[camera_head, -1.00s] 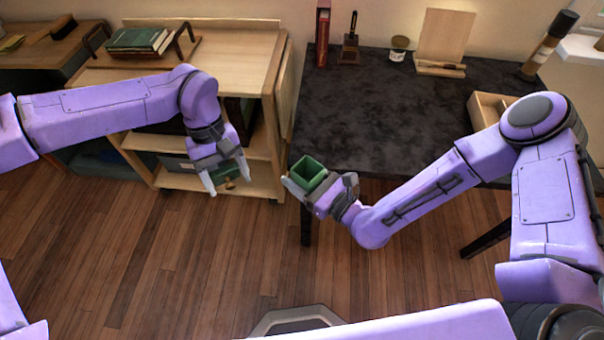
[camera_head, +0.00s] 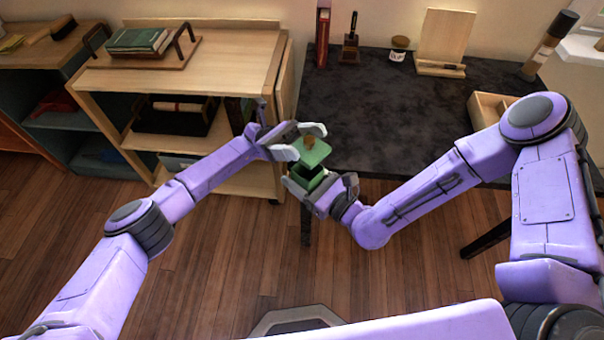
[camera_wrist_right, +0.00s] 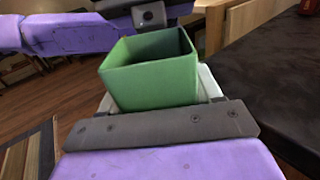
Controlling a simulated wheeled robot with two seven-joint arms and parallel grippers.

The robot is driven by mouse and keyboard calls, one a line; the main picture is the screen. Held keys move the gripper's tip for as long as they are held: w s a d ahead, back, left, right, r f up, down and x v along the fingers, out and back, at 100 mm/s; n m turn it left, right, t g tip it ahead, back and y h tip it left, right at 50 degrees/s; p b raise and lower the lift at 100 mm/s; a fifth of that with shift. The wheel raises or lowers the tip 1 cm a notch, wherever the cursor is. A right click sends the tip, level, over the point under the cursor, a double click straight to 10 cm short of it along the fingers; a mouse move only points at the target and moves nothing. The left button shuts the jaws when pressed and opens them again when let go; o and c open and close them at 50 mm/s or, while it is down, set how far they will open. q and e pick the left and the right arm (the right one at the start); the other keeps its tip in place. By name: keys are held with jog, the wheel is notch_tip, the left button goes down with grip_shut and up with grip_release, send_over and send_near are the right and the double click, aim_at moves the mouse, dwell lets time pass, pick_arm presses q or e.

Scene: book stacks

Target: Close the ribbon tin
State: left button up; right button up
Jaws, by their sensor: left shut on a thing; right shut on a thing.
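The ribbon tin is a green, square, open-topped box. In the head view the tin body (camera_head: 306,177) is held in my right gripper (camera_head: 306,190), in front of the dark table's left front corner. In the right wrist view the tin (camera_wrist_right: 155,75) stands upright with its opening up and looks empty as far as I see inside. Its green lid (camera_head: 313,155) with a brown knob (camera_head: 308,142) is in my left gripper (camera_head: 306,141), shut on it. The lid is above the tin, and a dark gap shows between them.
A dark table (camera_head: 380,120) holds a red book (camera_head: 322,38), a small jar (camera_head: 398,48), a wooden stand (camera_head: 440,45) and a wooden box (camera_head: 488,108). A wooden shelf cart (camera_head: 190,70) with a tray of green books (camera_head: 138,40) stands left. The table's middle is clear.

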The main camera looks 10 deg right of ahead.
pick_arm(q)
jog(key=shift+f, duration=2)
jog(key=shift+w+a+r, duration=0.1)
jog(key=shift+f, duration=0.9)
jog(key=shift+f, duration=0.6)
jog(key=o, duration=1.1)
